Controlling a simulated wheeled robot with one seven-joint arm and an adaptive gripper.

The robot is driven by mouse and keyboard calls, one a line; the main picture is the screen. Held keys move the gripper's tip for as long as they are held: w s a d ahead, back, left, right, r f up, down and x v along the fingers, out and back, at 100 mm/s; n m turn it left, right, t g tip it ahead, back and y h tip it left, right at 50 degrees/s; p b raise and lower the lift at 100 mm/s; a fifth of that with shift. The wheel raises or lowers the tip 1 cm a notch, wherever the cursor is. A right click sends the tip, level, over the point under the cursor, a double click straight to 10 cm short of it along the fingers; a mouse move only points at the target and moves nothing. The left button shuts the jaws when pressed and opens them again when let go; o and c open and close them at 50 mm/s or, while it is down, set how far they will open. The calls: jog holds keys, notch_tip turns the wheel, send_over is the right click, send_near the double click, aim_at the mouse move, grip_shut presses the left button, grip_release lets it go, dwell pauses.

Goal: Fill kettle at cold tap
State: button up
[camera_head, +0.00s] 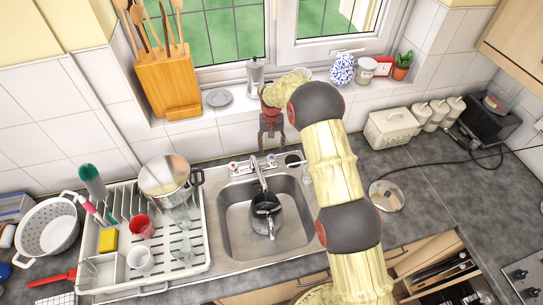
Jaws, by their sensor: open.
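A dark kettle (266,204) sits in the steel sink (230,240), below the end of the tap spout (261,180). Two small tap handles stand at the back of the sink, a left handle (233,166) and a right handle (271,161). My gripper (270,146) is open and empty, pointing down just above and behind the right handle. It looks apart from the handle, though the gap is hard to judge. I cannot make out water running or the kettle's inside.
A white drying rack (205,262) with a steel pot (168,174), a red cup (141,226) and glasses stands left of the sink. A moka pot (255,75) stands on the sill behind my gripper. A round lid (386,195) lies on the right counter.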

aim_at(272, 157)
jog(key=shift+f+p, duration=0.75)
jog(key=shift+f, duration=3.1)
jog(key=c, duration=0.3)
jog(key=c, duration=0.8)
jog(key=shift+c, duration=0.3)
jog(key=shift+m+b, duration=0.3)
jog(key=shift+b, duration=0.15)
jog(key=m+b, duration=0.2)
jog(key=b, duration=0.1)
jog(key=shift+f, duration=0.15)
jog(key=shift+r+m+b, duration=0.2)
jog(key=shift+m+b, duration=1.65)
jog(key=shift+m, duration=0.05)
